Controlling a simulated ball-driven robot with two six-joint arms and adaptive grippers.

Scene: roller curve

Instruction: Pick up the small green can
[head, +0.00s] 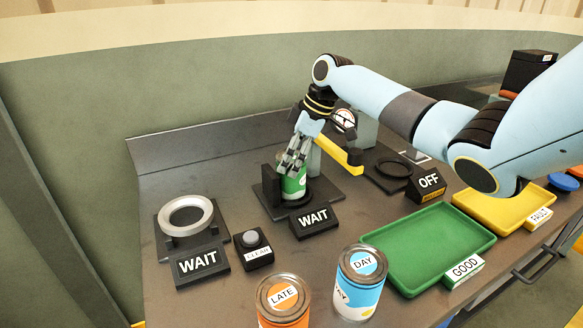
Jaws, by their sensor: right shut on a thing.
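The small green can (294,187) stands upright on a dark square stand with a post and a yellow lever (340,155). My right gripper (294,164) comes down from above and is shut on the can's upper part. Its fingers hide the can's top. The can still appears to be within the stand; whether its underside touches the stand is hidden. My left gripper is not in view.
A WAIT sign (314,218) stands before the stand. A metal ring fixture (186,215) is at left. LATE can (283,300) and DAY can (359,282) stand in front. A green tray (428,250) and a yellow tray (500,208) lie at right.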

